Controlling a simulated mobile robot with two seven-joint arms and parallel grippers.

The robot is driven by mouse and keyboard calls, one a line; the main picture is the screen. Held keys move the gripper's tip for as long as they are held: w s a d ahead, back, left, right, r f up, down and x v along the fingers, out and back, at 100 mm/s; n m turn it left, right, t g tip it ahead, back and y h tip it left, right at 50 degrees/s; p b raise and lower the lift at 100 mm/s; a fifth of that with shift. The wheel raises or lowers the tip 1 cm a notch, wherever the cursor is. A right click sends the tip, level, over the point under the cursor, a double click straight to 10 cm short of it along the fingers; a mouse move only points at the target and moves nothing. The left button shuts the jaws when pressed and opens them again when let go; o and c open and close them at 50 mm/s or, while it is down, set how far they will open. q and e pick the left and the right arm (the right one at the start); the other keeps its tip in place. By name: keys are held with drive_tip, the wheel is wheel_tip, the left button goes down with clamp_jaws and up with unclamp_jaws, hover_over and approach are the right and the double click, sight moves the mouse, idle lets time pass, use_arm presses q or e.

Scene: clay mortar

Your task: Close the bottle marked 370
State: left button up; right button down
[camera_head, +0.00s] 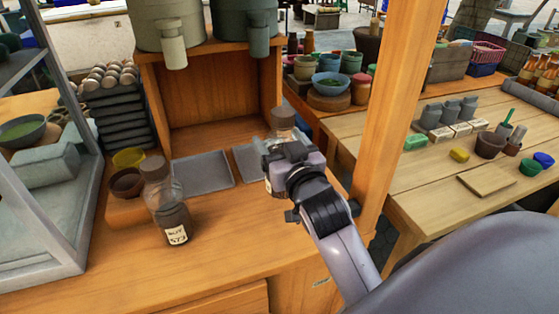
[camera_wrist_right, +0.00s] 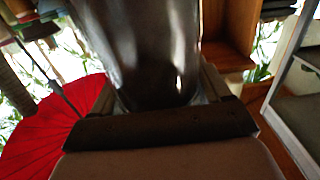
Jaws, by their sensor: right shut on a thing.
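A glass bottle (camera_head: 282,131) stands at the right of the wooden counter, mostly hidden behind my right gripper (camera_head: 291,160). Its brown top shows above the gripper, and a piece of its label shows at the left; no number is readable there. My right gripper is shut on this bottle. In the right wrist view a dark, glossy body of the bottle (camera_wrist_right: 150,50) fills the space between the fingers (camera_wrist_right: 160,100). A second bottle (camera_head: 168,205) with a brown cap on stands at the left, with a label that seems to start with 57. My left gripper is out of view.
Two grey trays, one at the left (camera_head: 202,172) and one partly hidden (camera_head: 247,158), lie behind the bottles. A brown bowl (camera_head: 126,184) and a yellow bowl (camera_head: 128,157) are at the left. A wooden post (camera_head: 385,120) rises just right of my gripper.

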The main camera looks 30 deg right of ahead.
drive_tip(key=shift+f+b, duration=0.5)
drive_tip(key=shift+f, duration=1.6)
drive_tip(key=shift+f, duration=0.2)
unclamp_jaws()
